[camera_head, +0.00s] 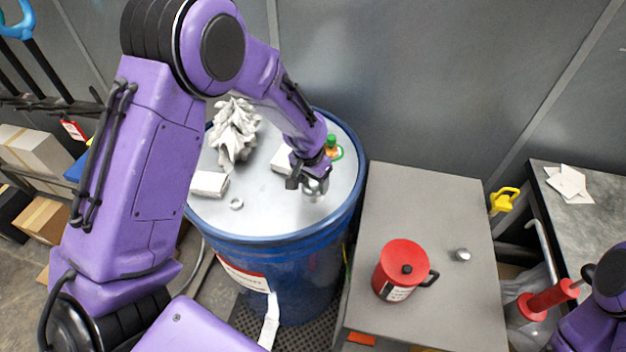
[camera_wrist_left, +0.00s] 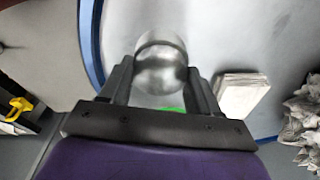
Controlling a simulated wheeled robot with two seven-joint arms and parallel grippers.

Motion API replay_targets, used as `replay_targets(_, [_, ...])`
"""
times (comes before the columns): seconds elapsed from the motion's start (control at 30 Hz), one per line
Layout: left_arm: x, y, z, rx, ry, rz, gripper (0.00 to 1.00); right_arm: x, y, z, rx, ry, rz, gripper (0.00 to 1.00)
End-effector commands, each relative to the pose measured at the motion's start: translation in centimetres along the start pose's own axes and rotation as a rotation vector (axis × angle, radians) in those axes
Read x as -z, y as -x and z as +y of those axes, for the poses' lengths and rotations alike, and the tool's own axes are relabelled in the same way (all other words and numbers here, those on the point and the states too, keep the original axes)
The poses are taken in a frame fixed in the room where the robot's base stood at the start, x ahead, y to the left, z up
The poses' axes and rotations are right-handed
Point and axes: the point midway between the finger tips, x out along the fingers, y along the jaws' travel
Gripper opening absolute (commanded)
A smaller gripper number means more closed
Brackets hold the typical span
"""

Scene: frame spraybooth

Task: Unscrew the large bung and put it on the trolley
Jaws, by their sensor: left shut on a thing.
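The blue drum (camera_head: 282,250) has a pale metal lid (camera_head: 270,213). My left gripper (camera_head: 314,186) is over the right part of this lid, pointing down. Its fingers (camera_wrist_left: 160,85) are shut on a round silvery metal piece, which I take to be the large bung (camera_wrist_left: 162,62); it also shows below the fingers in the head view (camera_head: 317,188). I cannot tell whether it is seated in the lid or just above it. The grey-topped trolley (camera_head: 410,215) stands right of the drum. My right gripper is out of view.
On the trolley are a red can (camera_head: 401,272) and a small silvery cap (camera_head: 462,255); its far part is clear. The lid holds a crumpled rag (camera_head: 233,135), white folded pads (camera_head: 209,184), a metal ring (camera_head: 237,203) and a green-topped item (camera_head: 331,142). A dark bench (camera_head: 595,215) stands right.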

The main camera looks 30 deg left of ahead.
Motion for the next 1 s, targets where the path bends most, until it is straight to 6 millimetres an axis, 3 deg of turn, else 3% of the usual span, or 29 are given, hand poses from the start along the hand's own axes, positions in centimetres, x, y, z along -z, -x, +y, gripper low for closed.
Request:
replay_targets(0.23, [0.01, -0.02, 0.12, 0.060, 0.367, 0.000, 0.37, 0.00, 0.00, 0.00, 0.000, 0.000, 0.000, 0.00])
replay_targets(0.5, [0.05, -0.02, 0.20, 0.061, 0.397, 0.000, 0.37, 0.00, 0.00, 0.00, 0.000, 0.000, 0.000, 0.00])
replay_targets(0.73, [0.13, -0.02, 0.27, 0.117, 0.742, 0.000, 0.37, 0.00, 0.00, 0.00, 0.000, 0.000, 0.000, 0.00])
replay_targets(1.0, [0.18, 0.00, 0.34, 0.119, 0.784, 0.000, 0.37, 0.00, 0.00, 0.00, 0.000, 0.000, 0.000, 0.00])
